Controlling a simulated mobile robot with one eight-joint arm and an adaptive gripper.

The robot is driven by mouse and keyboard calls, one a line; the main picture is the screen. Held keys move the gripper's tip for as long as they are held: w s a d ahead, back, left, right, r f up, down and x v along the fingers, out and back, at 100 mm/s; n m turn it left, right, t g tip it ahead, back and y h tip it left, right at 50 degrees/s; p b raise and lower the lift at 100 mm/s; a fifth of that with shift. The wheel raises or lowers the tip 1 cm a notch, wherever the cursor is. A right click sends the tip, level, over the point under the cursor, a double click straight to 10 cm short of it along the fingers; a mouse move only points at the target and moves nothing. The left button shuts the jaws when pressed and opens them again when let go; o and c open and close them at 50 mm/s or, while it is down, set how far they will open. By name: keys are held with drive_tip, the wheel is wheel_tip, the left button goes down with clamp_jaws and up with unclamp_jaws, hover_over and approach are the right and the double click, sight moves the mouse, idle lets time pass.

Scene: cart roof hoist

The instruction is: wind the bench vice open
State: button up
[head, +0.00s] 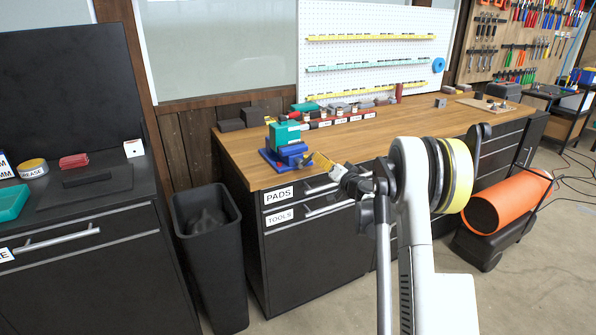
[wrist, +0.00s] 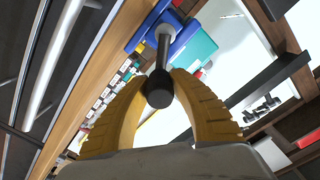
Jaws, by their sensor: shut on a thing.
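The bench vice (head: 288,153) is blue and stands on the near left corner of the wooden workbench. A teal block (head: 283,133) shows on top of it. In the wrist view the blue vice (wrist: 150,22) and the teal block (wrist: 196,53) are at the top. The vice's dark handle bar (wrist: 163,52) points toward the wrist camera and ends in a round black knob (wrist: 158,89). My gripper (head: 316,160) is at the front side of the vice. Its yellow fingers (wrist: 160,82) are shut on the handle at the knob, one finger on each side.
The workbench top (head: 240,150) is wide, with drawers labelled PADS and TOOLS below. A row of dark and red bins (head: 325,122) runs along its back. A black waste bin (head: 208,250) stands left of the bench. An orange cylinder (head: 505,203) lies at the right.

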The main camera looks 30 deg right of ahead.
drive_tip(key=shift+a+r, duration=0.6)
drive_tip(key=shift+a, duration=0.15)
drive_tip(key=shift+f, duration=0.1)
drive_tip(key=a, duration=0.1)
drive_tip(key=a+r, duration=0.1)
drive_tip(key=a, duration=0.1)
drive_tip(key=shift+s+a+r, duration=0.1)
drive_tip(key=shift+a+r, duration=0.1)
drive_tip(key=shift+r, duration=0.05)
drive_tip(key=shift+a+f+b, duration=0.2)
drive_tip(key=shift+a, duration=0.55)
drive_tip(key=shift+a+f+b, duration=0.2)
drive_tip(key=shift+a, duration=0.5)
drive_tip(key=shift+d, duration=0.1)
drive_tip(key=o, duration=1.6)
drive_tip(key=shift+d+f, duration=0.1)
drive_tip(key=shift+d, duration=0.1)
drive_tip(key=shift+c, duration=0.2)
drive_tip(key=shift+a, duration=0.1)
